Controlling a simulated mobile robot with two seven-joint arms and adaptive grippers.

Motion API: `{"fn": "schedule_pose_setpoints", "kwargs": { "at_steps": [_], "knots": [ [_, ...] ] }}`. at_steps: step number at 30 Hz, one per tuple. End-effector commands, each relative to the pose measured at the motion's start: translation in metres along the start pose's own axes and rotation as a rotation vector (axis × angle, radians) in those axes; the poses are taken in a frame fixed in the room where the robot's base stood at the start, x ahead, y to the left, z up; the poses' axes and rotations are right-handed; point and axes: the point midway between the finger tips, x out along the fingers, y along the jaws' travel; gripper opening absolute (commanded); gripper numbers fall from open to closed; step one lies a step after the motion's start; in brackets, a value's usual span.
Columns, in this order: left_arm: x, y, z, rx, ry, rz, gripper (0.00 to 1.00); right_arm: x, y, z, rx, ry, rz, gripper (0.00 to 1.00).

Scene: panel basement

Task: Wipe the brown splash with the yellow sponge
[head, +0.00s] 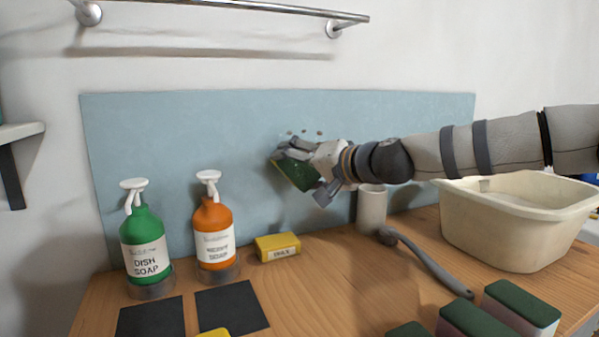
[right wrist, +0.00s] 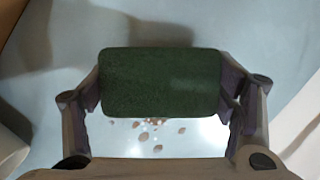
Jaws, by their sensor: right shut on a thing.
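My right gripper (head: 296,172) reaches in from the right, in front of the blue wall panel. It is shut on a sponge (head: 295,174) with a dark green face. In the right wrist view the green face of the sponge (right wrist: 160,82) fills the space between the fingers (right wrist: 162,88); its body colour is mostly hidden. The brown splash (head: 305,133) shows as small spots on the panel just above the gripper. In the right wrist view the splash (right wrist: 157,132) lies below the sponge's edge. I cannot tell whether the sponge touches the panel. My left gripper is out of view.
The blue panel (head: 180,130) stands behind a wooden counter (head: 330,290). A rail (head: 240,8) hangs above.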

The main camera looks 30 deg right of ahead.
Motion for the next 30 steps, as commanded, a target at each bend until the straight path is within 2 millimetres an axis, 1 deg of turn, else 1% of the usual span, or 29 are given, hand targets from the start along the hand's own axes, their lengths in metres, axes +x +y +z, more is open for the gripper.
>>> {"fn": "schedule_pose_setpoints", "kwargs": {
  "at_steps": [9,30],
  "knots": [
    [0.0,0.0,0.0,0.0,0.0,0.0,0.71,0.0,0.0,0.0,0.0,0.0,0.0,0.56],
    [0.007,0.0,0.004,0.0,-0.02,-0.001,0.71,0.014,0.001,-0.005,0.0,-0.001,0.001,0.56]
  ]
}}
